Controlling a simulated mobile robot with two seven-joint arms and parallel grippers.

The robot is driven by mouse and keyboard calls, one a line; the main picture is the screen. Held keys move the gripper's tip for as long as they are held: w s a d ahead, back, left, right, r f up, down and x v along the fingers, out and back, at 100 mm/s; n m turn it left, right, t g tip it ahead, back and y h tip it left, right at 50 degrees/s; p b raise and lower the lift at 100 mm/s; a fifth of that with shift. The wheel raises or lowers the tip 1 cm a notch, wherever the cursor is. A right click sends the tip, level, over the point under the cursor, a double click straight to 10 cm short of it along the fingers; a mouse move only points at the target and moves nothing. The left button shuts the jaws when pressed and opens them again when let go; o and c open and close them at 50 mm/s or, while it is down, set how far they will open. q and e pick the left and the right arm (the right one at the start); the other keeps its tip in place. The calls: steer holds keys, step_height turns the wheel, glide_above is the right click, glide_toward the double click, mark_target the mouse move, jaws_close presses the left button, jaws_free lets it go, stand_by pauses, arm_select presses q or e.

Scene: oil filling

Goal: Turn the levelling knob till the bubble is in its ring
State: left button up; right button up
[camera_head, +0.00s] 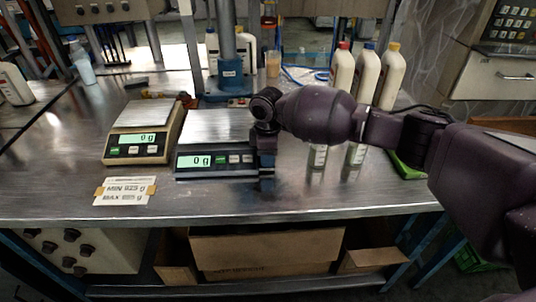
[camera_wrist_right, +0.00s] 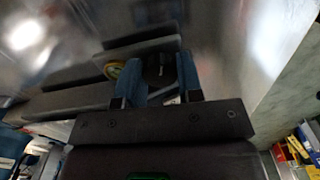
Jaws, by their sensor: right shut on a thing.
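A dark blue scale (camera_head: 215,172) with a steel pan stands on the steel bench, its lit display reading 0 g. My right gripper (camera_head: 266,170) points down at the scale's right front corner. In the right wrist view its two blue fingers (camera_wrist_right: 160,82) are shut on a round black knob (camera_wrist_right: 158,68) beside the scale's edge. A small round yellow-green bubble level (camera_wrist_right: 115,69) shows just left of the knob, partly covered by a finger. Where its bubble sits in the ring is too small to tell. The left gripper is not in view.
A beige scale (camera_head: 140,148), also at 0 g, stands left of the dark one. A MIN/MAX label (camera_head: 125,190) lies in front. Several capped white bottles (camera_head: 366,76) stand behind my right arm. A blue post (camera_head: 229,72) rises behind.

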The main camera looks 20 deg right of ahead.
steer(key=shift+r+m, duration=0.25)
steer(key=shift+m, duration=0.05)
steer(key=shift+f, duration=0.25)
steer(key=o, duration=0.9)
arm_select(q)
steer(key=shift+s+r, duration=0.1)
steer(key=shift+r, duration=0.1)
